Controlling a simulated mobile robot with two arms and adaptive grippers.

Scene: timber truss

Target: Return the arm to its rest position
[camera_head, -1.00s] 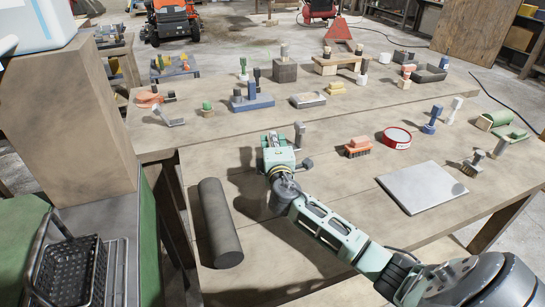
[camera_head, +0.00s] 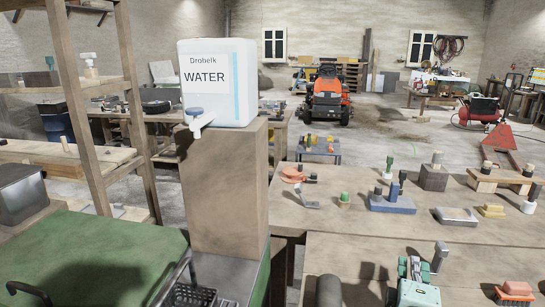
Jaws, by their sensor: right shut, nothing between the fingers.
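My right gripper (camera_head: 411,268) shows at the bottom edge of the head view, over the near wooden workbench (camera_head: 455,274). Its pale green body is cut off by the frame, and most of the arm is out of view. Its fingers are shut with nothing between them. A grey upright handle (camera_head: 440,256) stands just to its right; I cannot tell whether they touch. My left gripper is not in view.
A dark cylinder (camera_head: 329,291) lies left of the gripper. A red brush (camera_head: 515,290) is to the right. A wooden block (camera_head: 228,190) bearing a white water container (camera_head: 218,82) stands left. The far table (camera_head: 330,215) holds several tools. An orange mower (camera_head: 328,97) stands behind.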

